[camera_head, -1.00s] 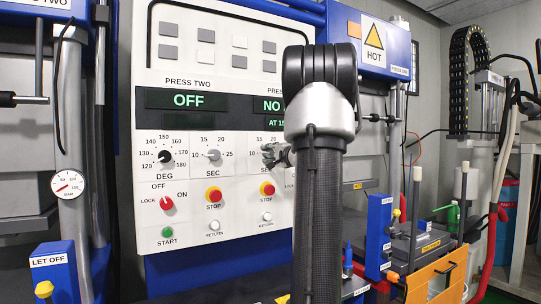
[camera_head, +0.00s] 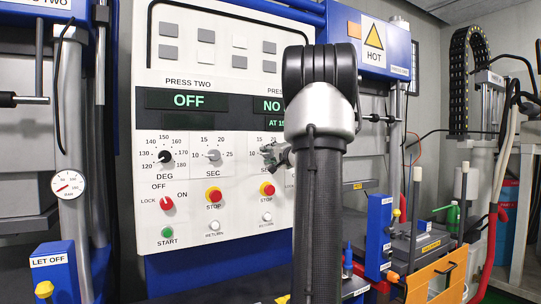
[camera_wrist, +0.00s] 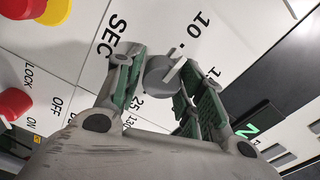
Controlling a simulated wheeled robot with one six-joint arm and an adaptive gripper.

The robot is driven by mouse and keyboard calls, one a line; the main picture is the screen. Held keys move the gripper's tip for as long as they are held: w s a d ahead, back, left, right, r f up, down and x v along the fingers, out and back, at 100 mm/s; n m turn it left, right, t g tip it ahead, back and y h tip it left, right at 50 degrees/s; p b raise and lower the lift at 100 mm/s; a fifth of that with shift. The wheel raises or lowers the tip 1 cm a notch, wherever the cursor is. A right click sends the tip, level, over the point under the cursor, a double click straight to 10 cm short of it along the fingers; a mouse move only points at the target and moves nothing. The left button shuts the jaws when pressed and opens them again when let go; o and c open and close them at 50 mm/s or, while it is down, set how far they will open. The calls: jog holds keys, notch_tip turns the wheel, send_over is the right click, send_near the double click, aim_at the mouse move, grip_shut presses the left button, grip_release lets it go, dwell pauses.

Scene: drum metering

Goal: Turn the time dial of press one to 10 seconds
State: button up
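The grey time dial of press one (camera_wrist: 163,73) is in the middle of the wrist view. Its pale pointer bar points to the upper right, between the 10 and 15 marks. My gripper (camera_wrist: 165,92) straddles the dial with its green-padded fingers apart, one on each side. I see no clear contact between the pads and the dial. In the head view my gripper (camera_head: 275,155) is at the SEC dial of the right-hand panel column, and it and my arm hide most of that dial. The column's display (camera_head: 268,113) is partly hidden and reads "NO".
Press two's SEC dial (camera_head: 212,156) and DEG dial (camera_head: 166,157) are to the left. A red stop button (camera_head: 267,188) is just below my gripper; in the wrist view a red button (camera_wrist: 18,10) is at the upper left. An orange panel (camera_head: 435,278) stands low at right.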

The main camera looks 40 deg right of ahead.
jog(key=shift+o, duration=0.9)
jog(key=shift+s+r, duration=0.1)
jog(key=v, duration=1.1)
jog(key=shift+s, duration=0.35)
